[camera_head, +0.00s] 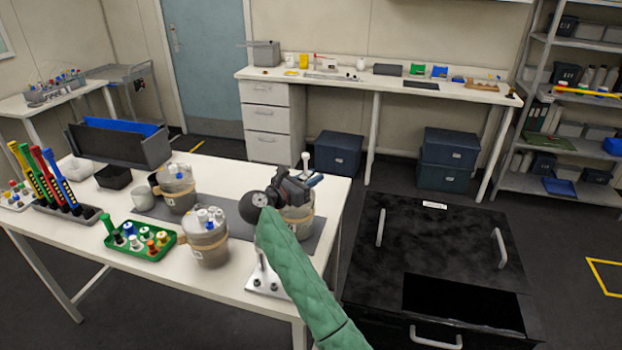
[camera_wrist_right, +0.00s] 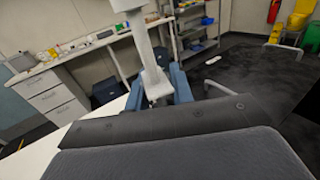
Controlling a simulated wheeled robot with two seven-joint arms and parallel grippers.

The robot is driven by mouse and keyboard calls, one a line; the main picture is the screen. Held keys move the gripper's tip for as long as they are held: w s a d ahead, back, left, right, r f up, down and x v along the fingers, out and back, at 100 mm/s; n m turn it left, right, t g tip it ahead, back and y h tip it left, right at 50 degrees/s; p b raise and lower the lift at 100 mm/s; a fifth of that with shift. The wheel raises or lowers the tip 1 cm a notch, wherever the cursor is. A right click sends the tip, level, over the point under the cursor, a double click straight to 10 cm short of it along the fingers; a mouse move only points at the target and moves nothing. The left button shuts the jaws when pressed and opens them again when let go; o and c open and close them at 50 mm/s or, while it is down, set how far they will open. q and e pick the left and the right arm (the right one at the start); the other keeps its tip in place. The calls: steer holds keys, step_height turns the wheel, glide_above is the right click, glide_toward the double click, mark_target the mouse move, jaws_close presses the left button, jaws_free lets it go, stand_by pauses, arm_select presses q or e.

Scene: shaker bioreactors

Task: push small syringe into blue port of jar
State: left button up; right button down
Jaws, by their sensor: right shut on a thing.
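My right gripper (camera_head: 308,181), on the green-sleeved arm, is over a jar (camera_head: 301,222) at the right end of the white table. It is shut on the small syringe (camera_head: 305,160), whose white top stands up above the fingers. In the right wrist view the white syringe (camera_wrist_right: 143,48) stands between the blue fingers (camera_wrist_right: 163,92). The gripper covers the jar's lid, so its blue port and the syringe's tip are hidden. Two more jars, one in front (camera_head: 207,245) and one behind (camera_head: 176,192), stand to the left with ports on their lids. My left gripper is not in view.
A green tray (camera_head: 136,257) of small capped items and a rack (camera_head: 68,211) of coloured tools stand at the left. A metal stand (camera_head: 266,284) is at the table's front edge. A black cabinet (camera_head: 442,232) stands to the right.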

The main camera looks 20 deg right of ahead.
steer(key=c, duration=1.1)
jaws_free()
steer(key=shift+c, duration=0.2)
